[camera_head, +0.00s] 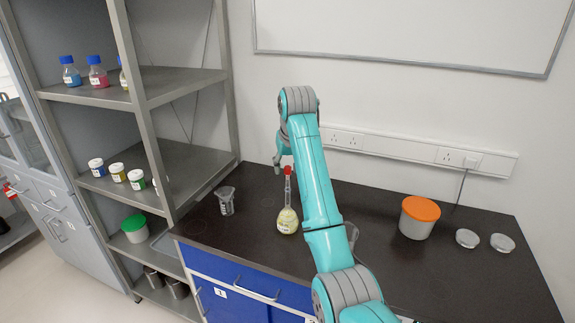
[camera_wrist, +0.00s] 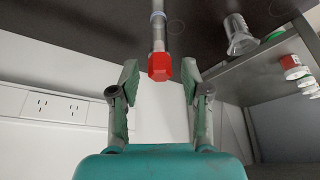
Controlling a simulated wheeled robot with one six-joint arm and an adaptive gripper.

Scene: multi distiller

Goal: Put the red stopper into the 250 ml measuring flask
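The measuring flask (camera_head: 287,220) stands upright on the dark bench, with pale yellow liquid in its bulb. The red stopper (camera_head: 287,170) sits at the top of its long neck; how deep it sits cannot be told. In the wrist view the red stopper (camera_wrist: 160,68) shows at the end of the glass neck (camera_wrist: 158,32). My gripper (camera_wrist: 159,72) is open, its two fingers spread on either side of the stopper with a gap on both sides. In the head view my gripper (camera_head: 281,160) is small and partly hidden by my arm.
A small glass beaker (camera_head: 226,200) stands left of the flask. An orange-lidded tub (camera_head: 419,217) and two round metal dishes (camera_head: 467,238) are at the right. A metal shelf (camera_head: 150,87) with bottles and jars borders the left. The wall is behind.

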